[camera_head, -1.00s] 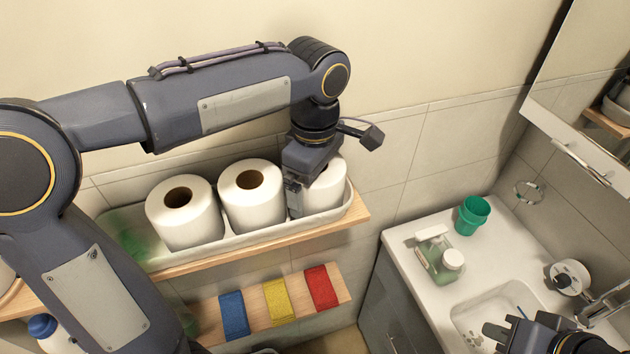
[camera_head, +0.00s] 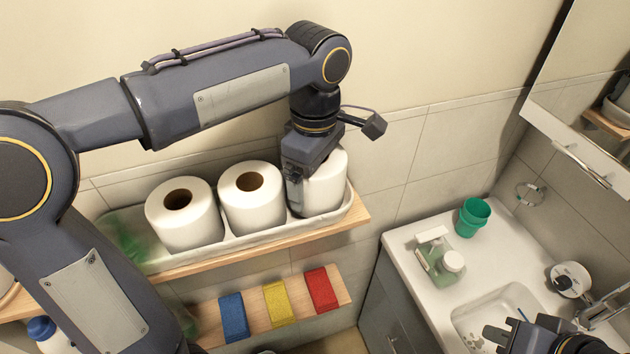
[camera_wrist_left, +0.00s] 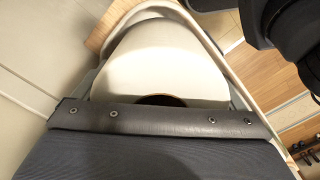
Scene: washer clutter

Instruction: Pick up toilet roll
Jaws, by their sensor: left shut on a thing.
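Three white toilet rolls stand in a pale tray (camera_head: 250,236) on a wooden shelf. The left roll (camera_head: 186,226) and the middle roll (camera_head: 252,207) are upright and untouched. My left gripper (camera_head: 300,195) comes down from above onto the right roll (camera_head: 327,187) and is shut on it; that roll still appears to be within the tray. The gripper hides part of its top and left side. In the left wrist view the held roll (camera_wrist_left: 160,65) fills the middle, with its dark core partly covered by the gripper. My right gripper (camera_head: 497,335) is at the bottom right, apart from the rolls, its fingers apparently spread.
A lower shelf holds a blue (camera_head: 233,317), a yellow (camera_head: 277,303) and a red sponge (camera_head: 321,290). A green cup (camera_head: 472,217) and a soap bottle (camera_head: 440,262) stand by the sink (camera_head: 485,312). The tiled wall is close behind the tray.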

